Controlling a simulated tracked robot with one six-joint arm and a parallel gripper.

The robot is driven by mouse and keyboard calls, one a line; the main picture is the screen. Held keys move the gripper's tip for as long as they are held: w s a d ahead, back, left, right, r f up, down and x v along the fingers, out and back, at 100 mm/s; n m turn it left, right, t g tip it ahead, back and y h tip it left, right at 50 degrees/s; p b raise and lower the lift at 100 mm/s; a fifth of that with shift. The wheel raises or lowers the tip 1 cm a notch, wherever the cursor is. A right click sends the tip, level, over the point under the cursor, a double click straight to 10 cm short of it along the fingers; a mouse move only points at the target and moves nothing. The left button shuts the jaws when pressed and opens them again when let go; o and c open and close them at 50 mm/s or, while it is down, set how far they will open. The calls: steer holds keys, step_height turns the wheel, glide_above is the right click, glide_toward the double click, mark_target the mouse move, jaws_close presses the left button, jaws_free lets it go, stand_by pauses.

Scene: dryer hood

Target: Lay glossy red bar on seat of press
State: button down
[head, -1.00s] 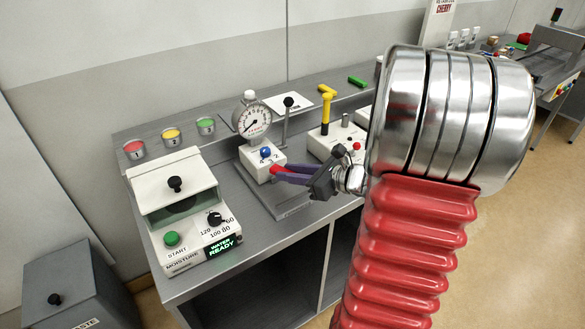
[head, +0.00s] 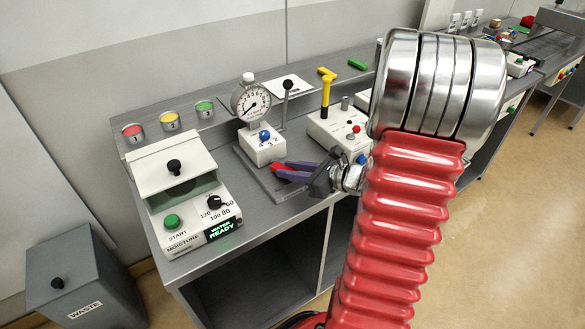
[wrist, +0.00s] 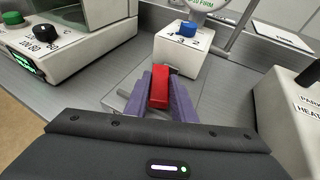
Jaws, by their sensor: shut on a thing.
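The glossy red bar (wrist: 160,88) is held between the purple fingers of my gripper (wrist: 160,92); in the head view the bar (head: 281,169) shows at the fingertips. My gripper (head: 287,172) is shut on it, over the grey base plate (head: 262,177) in front of the gauge unit (head: 263,146). That unit has a round dial (head: 251,102), a blue knob (head: 264,135) and a black-knobbed lever (head: 287,85). To its right is a white unit (head: 333,128) with a yellow T-handle (head: 326,88). I cannot tell which is the press, or whether the bar touches the plate.
A white moisture box (head: 178,190) with a green button stands to the left. Red, yellow and green cups (head: 169,121) line the back shelf, with a green bar (head: 357,64) further right. A grey waste bin (head: 80,280) stands on the floor.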

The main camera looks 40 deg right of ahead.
steer(key=shift+f, duration=0.1)
steer(key=c, duration=1.4)
jaws_free()
steer(key=v, duration=1.3)
steer(key=shift+s, duration=0.4)
steer(key=shift+d, duration=0.1)
